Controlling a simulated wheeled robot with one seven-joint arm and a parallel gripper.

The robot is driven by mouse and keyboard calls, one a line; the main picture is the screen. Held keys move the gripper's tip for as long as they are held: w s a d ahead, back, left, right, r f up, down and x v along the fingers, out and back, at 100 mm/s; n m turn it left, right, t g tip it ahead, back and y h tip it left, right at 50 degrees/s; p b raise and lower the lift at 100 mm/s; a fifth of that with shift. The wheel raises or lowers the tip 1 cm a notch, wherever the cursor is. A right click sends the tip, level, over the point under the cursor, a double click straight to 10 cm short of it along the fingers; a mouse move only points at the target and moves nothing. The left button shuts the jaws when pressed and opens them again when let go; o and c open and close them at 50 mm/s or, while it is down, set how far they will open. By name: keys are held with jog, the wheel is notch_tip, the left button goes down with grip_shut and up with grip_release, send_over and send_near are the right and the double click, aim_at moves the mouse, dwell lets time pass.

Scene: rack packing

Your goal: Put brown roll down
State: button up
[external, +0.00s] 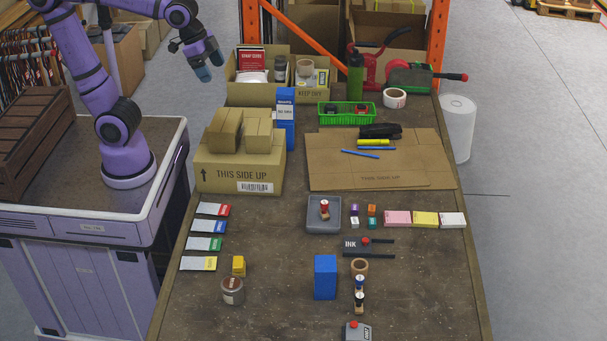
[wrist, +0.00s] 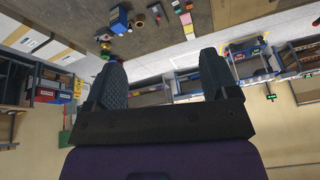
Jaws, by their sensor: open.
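The brown roll (external: 359,267) rests on the table, right of the blue box (external: 325,278) and just behind the small bottles. It appears small at the top of the wrist view (wrist: 139,20). My gripper (external: 205,66) is raised at the far left, in the air beside the table's back left corner, well away from the roll. In the wrist view my gripper (wrist: 162,75) shows two fingers spread wide with nothing between them.
A carton (external: 240,172) with smaller boxes stands at the table's left, near my arm. Small bottles (external: 359,292) stand in front of the roll. A grey tray (external: 323,226) holds a red-topped stamp. Bare table (external: 275,240) lies left of the blue box.

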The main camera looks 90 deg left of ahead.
jog(key=s+a+f+n, duration=0.2)
jog(key=s+f, duration=0.1)
jog(key=s, duration=0.9)
jog(key=shift+s+f+t, duration=0.2)
jog(key=shift+s+t, duration=0.05)
jog(key=shift+t, duration=0.15)
